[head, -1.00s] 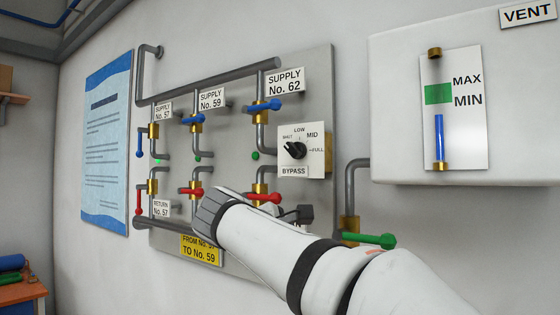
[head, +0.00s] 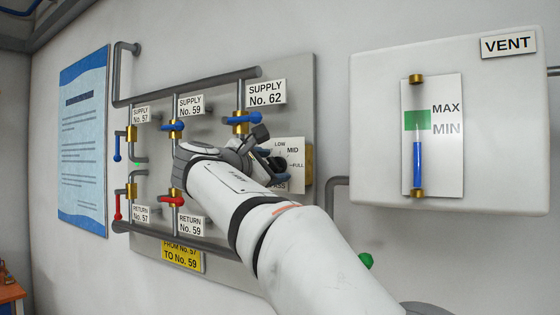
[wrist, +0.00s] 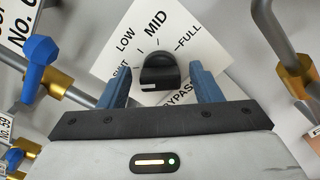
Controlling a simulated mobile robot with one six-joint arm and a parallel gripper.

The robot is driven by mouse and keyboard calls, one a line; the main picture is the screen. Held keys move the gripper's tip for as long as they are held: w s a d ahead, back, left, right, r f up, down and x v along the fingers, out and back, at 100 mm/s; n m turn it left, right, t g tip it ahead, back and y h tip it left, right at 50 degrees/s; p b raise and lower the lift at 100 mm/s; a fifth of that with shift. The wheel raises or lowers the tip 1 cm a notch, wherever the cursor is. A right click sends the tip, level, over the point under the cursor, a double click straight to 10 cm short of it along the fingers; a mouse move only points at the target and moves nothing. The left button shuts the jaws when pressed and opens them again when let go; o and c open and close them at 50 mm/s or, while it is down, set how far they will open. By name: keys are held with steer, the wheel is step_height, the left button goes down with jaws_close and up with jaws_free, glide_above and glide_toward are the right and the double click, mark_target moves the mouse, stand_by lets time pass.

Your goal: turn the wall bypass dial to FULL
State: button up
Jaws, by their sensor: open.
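The bypass dial (wrist: 158,72) is a black knob on a white plate (wrist: 180,28) marked LOW, MID and FULL, with a partly hidden label at the left. In the wrist view the knob sits between the two blue fingertips of my gripper (wrist: 160,84), which is open with a gap on each side. A small white mark shows on the knob's near edge; I cannot tell which label it points to. In the head view my gripper (head: 268,157) covers the knob and much of the plate (head: 294,150), whose MID and FULL marks stay visible.
Blue supply valve handles (head: 240,119) and pipes lie close left of the dial, with a red return handle (head: 171,201) lower down. A white VENT tank (head: 385,150) with a gauge stands out at the right. A green handle (head: 366,261) is mostly hidden by my arm.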

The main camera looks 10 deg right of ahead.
steer(key=shift+w+d, duration=0.15)
steer(key=shift+d, duration=0.05)
